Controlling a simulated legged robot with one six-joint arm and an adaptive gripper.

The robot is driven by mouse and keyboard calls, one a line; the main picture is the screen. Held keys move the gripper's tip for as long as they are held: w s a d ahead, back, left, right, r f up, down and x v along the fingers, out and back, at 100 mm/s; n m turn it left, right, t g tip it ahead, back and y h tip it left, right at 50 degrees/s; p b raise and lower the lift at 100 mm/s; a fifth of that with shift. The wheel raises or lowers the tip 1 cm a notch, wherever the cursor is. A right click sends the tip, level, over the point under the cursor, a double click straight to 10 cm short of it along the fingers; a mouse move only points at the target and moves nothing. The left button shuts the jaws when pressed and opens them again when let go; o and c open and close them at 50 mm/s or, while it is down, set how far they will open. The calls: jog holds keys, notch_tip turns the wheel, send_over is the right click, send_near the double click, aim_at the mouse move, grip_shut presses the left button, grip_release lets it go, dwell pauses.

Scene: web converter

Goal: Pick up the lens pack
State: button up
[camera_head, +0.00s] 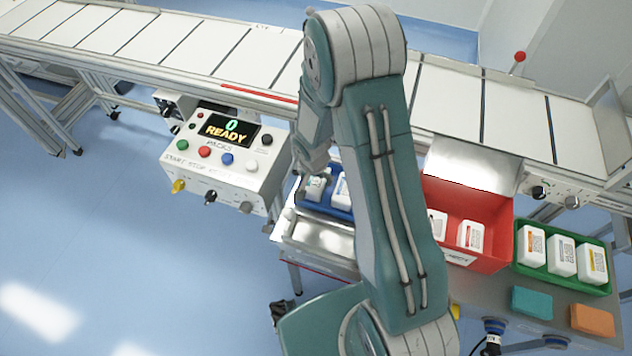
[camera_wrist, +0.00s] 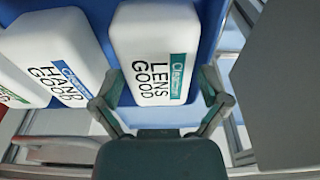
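The lens pack (camera_wrist: 152,50) is a white bottle-like pack with a teal label strip and the words LENS GOOD. It sits in the blue tray (camera_wrist: 209,28), at its right side in the wrist view. My gripper (camera_wrist: 161,88) is open, with one finger on each side of the pack's near end. The fingers are close to its sides; I cannot tell whether they touch. In the head view my gripper is over the blue tray (camera_head: 343,214), and a white pack (camera_head: 316,188) shows at its fingers. My arm hides part of the tray.
A HAND GOOD pack (camera_wrist: 62,55) stands just left of the lens pack, with another white pack (camera_wrist: 18,85) beyond. A red bin (camera_head: 485,205) and a green tray (camera_head: 567,282) hold white packs at right. A control box (camera_head: 225,165) reads READY. A conveyor (camera_head: 200,45) runs behind.

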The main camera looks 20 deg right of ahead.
jog(key=c, duration=0.6)
jog(key=shift+o, duration=0.2)
jog(key=shift+r, duration=0.15)
